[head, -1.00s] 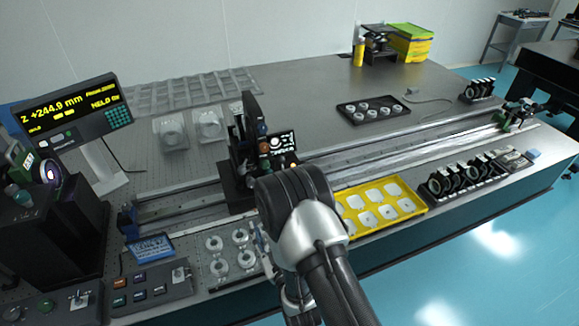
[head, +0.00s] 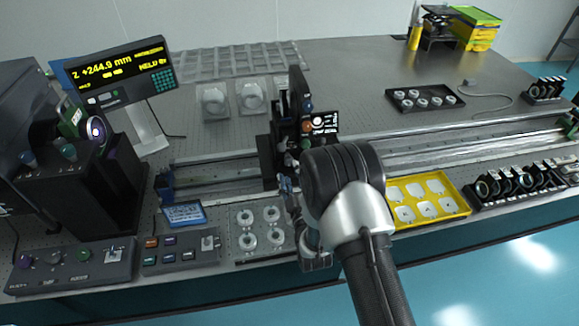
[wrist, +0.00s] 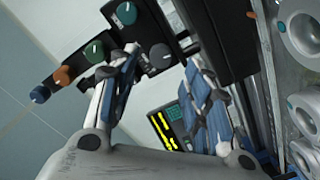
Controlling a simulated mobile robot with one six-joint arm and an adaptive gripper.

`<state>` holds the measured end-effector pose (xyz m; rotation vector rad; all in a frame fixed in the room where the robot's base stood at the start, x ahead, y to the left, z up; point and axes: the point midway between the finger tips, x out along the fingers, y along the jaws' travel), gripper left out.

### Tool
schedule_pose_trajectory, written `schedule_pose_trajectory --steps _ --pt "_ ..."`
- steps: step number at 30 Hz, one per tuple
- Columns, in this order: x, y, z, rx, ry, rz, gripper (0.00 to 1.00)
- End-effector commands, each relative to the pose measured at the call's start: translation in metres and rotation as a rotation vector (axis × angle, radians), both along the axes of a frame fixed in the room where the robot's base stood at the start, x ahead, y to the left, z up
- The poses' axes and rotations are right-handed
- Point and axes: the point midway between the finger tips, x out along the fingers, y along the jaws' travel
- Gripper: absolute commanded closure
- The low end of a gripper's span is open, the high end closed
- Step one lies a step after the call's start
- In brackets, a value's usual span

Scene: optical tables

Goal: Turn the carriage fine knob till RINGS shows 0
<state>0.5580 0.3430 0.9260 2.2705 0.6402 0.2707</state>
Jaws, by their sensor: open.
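The carriage (head: 292,125) stands on the long rail, with small coloured knobs on its side. In the wrist view several knobs show: dark blue (wrist: 40,94), orange (wrist: 65,75), two green ones (wrist: 94,51) and a grey one (wrist: 160,55). I cannot tell which is the carriage fine knob. My gripper (wrist: 165,68) is open, its blue-padded fingers apart, with the grey knob seen just past the gap; contact is not visible. In the head view my gripper (head: 287,186) is in front of the carriage. The readout (head: 117,75) shows Z +244.9 mm; its RINGS value is too small to read.
A yellow tray (head: 460,207) and black lens holders lie right of my arm. Clear round parts in a holder (head: 258,250) and control boxes (head: 180,257) sit at the front left. A black tray (head: 425,112) lies behind the rail.

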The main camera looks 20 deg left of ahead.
Motion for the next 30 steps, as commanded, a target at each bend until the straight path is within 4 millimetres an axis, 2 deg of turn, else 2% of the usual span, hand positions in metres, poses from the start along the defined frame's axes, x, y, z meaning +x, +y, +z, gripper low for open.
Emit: schedule_pose_trajectory --steps 3,9,21,30 --pt "0.02 0.012 -0.001 0.002 -0.004 0.0 0.55" --pt "0.039 0.024 -0.001 0.001 0.0 0.001 0.55" --pt "0.045 0.028 0.0 0.0 0.001 0.001 0.56" --pt "0.045 0.028 0.0 0.0 0.001 0.001 0.76"
